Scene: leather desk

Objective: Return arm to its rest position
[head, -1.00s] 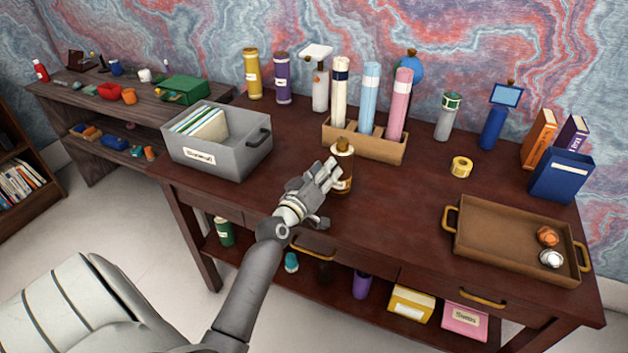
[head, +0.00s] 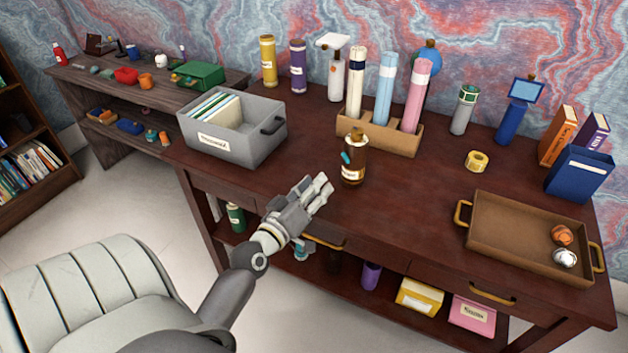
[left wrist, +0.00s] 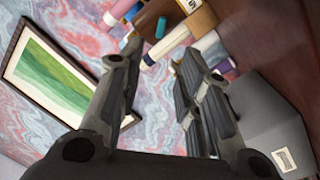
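My left gripper (head: 318,190) is over the front edge of the desk in the head view, to the left of and in front of a brown bottle (head: 353,165). In the left wrist view the fingers of the left gripper (left wrist: 160,85) stand apart with nothing between them. The bottle stands upright on the desk, apart from the fingers, with a small teal mark on its side. It also shows in the left wrist view (left wrist: 150,22), beyond the fingertips. My right gripper is not in view.
A grey file box (head: 270,150) stands left on the desk (head: 410,195). A wooden holder (head: 405,137) with rolled tubes is behind the bottle. A brown tray (head: 500,245) with two balls lies at the right. A pale chair (head: 75,285) is at the lower left.

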